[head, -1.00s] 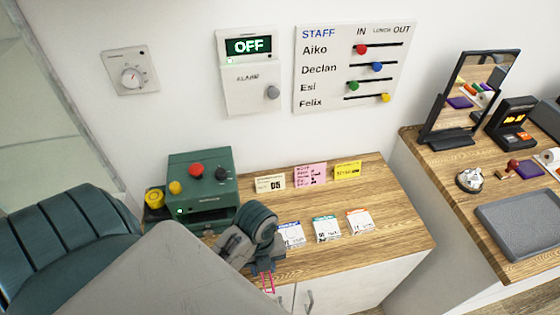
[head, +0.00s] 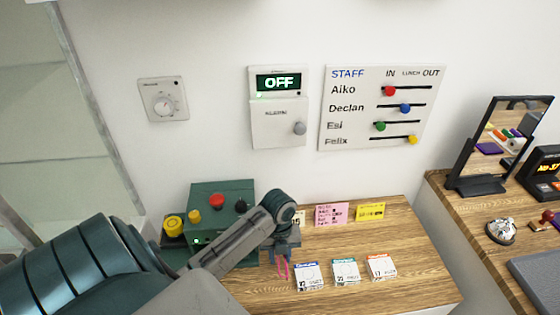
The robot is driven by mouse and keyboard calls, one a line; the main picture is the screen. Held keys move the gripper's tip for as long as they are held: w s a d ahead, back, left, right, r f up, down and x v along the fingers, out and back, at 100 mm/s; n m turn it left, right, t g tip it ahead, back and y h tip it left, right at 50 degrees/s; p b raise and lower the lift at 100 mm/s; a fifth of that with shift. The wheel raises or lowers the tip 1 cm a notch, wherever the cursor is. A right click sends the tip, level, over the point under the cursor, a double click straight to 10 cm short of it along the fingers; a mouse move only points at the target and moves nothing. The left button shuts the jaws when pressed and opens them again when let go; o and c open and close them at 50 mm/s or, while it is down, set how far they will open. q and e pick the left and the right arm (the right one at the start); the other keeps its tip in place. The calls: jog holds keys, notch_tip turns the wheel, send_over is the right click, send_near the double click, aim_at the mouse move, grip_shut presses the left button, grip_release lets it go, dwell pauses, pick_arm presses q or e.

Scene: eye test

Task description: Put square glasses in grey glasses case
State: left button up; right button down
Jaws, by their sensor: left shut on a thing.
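My left gripper (head: 284,253) points down above the left wooden counter. It is shut on a thin pink frame (head: 283,267), which looks like the glasses and hangs below the fingers. The frame is small and seen nearly edge-on, so I cannot tell whether its lenses are square. It hangs just left of several small cards on the counter. I cannot make out a grey glasses case in this view. My right gripper is not in view.
A green machine (head: 221,203) with coloured knobs stands behind my left arm. White cards (head: 308,277) lie on the wooden counter (head: 410,245), with pink and yellow cards behind. On the right counter are a mirror (head: 505,145), a bell (head: 500,231) and a grey tray (head: 540,280).

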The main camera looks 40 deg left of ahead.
pick_arm(q)
jog(key=shift+f, duration=1)
jog(key=shift+f, duration=0.15)
jog(key=o, duration=1)
